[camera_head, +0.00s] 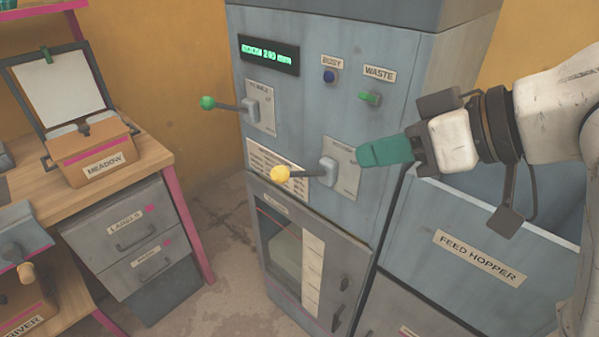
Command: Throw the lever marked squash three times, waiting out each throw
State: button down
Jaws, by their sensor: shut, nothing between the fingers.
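A lever with a yellow knob (280,174) sticks out to the left from a pale plate (346,170) on the front of the grey-blue machine (310,110). A second lever with a green knob (208,103) sits higher and further left on its own plate (260,104). The lettering on both plates is too small to read surely, so I cannot tell which is marked squash. My gripper (362,153) comes in from the right, its teal fingers shut and empty. The fingertips are in front of the yellow lever's plate, right of its knob, and appear clear of the lever.
A green display (268,53), a blue BUSY lamp (330,76) and a green WASTE switch (370,98) are above. A windowed door (333,290) is below. The FEED HOPPER (475,262) stands right. A wooden desk with drawers (133,235) stands left, with open floor between.

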aim_at(287, 174)
dwell(0.4)
jog(key=x, duration=1.4)
jog(key=shift+s, duration=0.15)
jog(key=shift+f, duration=0.2)
